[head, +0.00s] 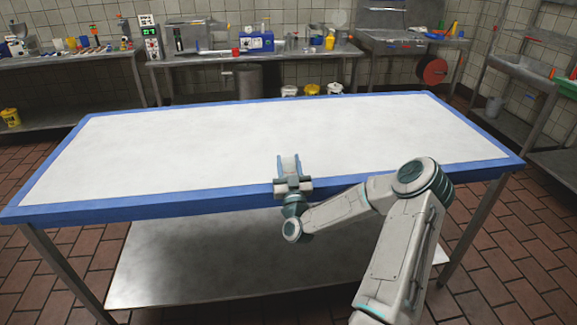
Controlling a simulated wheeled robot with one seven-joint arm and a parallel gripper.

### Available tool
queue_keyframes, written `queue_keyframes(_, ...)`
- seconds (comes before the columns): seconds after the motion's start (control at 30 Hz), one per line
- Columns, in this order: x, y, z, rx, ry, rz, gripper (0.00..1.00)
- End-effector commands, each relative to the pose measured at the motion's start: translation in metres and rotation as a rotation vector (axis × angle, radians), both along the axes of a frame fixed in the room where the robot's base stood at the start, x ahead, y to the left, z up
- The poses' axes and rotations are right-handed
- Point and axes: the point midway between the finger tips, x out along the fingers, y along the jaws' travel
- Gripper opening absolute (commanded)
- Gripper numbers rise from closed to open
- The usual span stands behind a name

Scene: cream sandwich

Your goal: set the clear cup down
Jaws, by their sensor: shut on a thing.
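My gripper (288,162) is above the near edge of the white-topped table (190,150), close to its blue border, with its fingers pointing toward the far side. The fingers are set apart and closed on the clear cup. The cup is see-through and small here, so its outline against the white top cannot be made out. I cannot tell whether its base touches the table.
The table top is bare around my gripper, with wide free room left, right and beyond. A raised blue rim (130,208) edges it. Cluttered steel counters (205,58) stand along the back wall. A steel rack (515,75) stands at the right.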

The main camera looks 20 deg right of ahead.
Motion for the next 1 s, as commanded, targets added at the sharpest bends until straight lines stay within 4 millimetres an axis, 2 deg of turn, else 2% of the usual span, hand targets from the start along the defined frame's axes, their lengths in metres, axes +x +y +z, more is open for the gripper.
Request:
queue_keyframes(0.1,0.0,0.0004,-0.0068,0.0,0.0,0.001,0.0)
queue_keyframes(0.47,-0.0001,0.0006,-0.0108,0.0,0.0,0.001,0.0)
queue_keyframes(0.5,-0.0001,0.0005,-0.0108,0.0,0.0,0.001,0.42)
queue_keyframes(0.57,-0.0001,0.0003,-0.0097,0.0,0.0,0.001,0.58)
queue_keyframes(0.6,-0.0001,0.0003,-0.0096,0.0,0.0,0.001,0.61)
queue_keyframes(0.97,-0.0002,0.0003,-0.0048,0.0,0.0,0.001,0.61)
queue_keyframes(1.0,-0.0037,0.0017,-0.0096,-0.001,0.001,0.002,0.61)
